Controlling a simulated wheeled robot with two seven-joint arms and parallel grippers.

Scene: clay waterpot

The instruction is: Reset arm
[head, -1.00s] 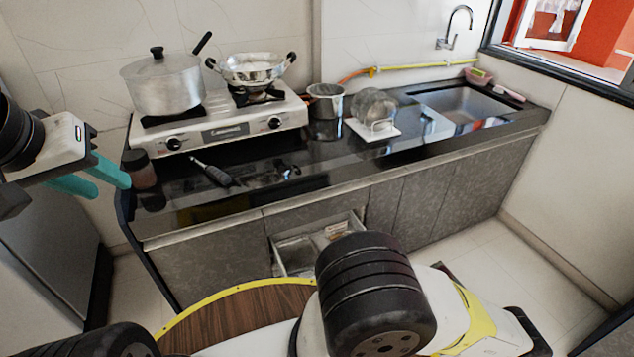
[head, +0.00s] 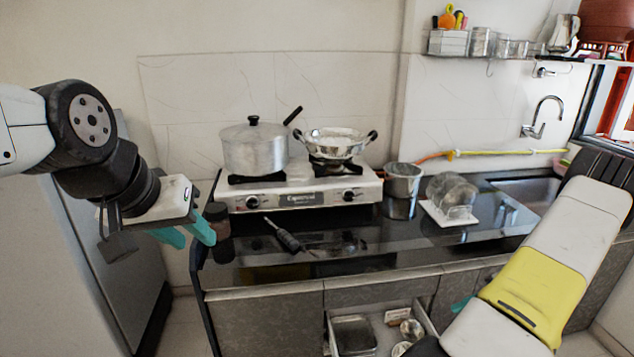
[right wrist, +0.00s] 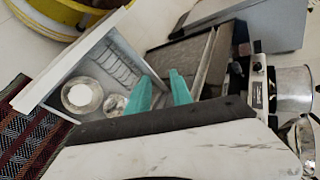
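My left gripper (head: 190,235) is at the left of the head view, in front of the counter's left end. Its two teal fingers are apart with nothing between them. My right arm reaches in from the right of the head view, and only a bit of a teal finger of my right gripper (head: 462,303) shows past it. In the right wrist view, my right gripper (right wrist: 160,78) has two teal fingers apart and empty. Beyond them is an open drawer (right wrist: 75,65) with metal dishes. A reddish-brown pot (head: 605,18) is partly visible on the wall shelf.
The black counter (head: 370,262) holds a stove (head: 300,196) with a lidded pot (head: 254,148) and a wok (head: 336,146), a metal cup (head: 403,180), a dish rack (head: 450,198) and a dark-handled utensil (head: 284,236). The open drawer (head: 372,312) juts out below. A wall shelf (head: 500,57) hangs above.

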